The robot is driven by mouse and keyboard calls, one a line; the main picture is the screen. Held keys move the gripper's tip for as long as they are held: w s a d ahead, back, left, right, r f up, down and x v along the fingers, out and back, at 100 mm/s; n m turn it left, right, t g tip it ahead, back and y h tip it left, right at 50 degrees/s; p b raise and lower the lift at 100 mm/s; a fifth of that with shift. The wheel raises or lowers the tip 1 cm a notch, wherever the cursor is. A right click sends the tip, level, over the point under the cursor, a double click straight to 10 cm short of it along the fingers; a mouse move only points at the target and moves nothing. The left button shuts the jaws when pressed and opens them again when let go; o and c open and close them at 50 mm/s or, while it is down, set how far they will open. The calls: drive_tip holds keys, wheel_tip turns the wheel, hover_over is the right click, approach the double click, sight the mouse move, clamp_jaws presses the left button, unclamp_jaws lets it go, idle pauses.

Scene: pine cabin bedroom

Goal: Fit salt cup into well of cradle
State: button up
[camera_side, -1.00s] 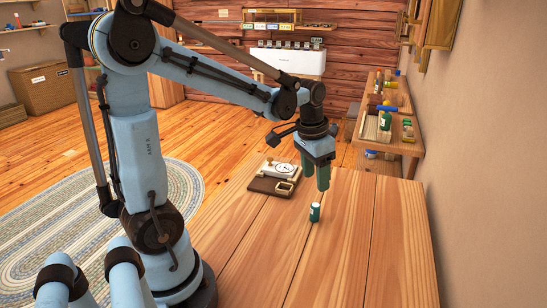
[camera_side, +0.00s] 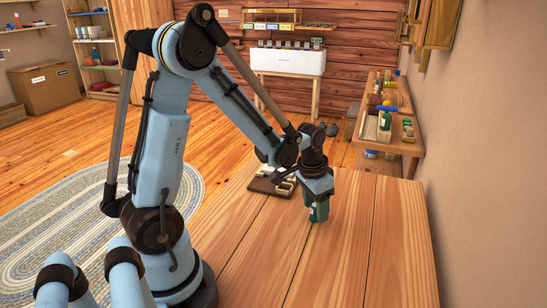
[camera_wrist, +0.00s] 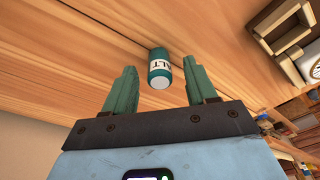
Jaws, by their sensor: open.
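The salt cup (camera_wrist: 159,66) is a small teal cylinder with a white label and a pale end. It stands on the wooden table. My gripper (camera_side: 318,212) is low over the table with its green fingers around the cup's spot, largely hiding it in the side view. In the wrist view the jaws are open, with one finger on each side of the cup and visible gaps between. The cradle (camera_wrist: 283,28), a pale square frame with a well, is at the upper right of the wrist view. In the side view my arm partly hides it.
The cradle sits on a dark brown base (camera_side: 262,186), left of my gripper in the side view. The table (camera_side: 340,265) is clear in front and to the right. A shelf bench (camera_side: 405,145) with small items stands farther back on the right.

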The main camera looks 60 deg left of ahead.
drive_tip(key=shift+f, duration=0.15)
clamp_jaws()
idle(0.4)
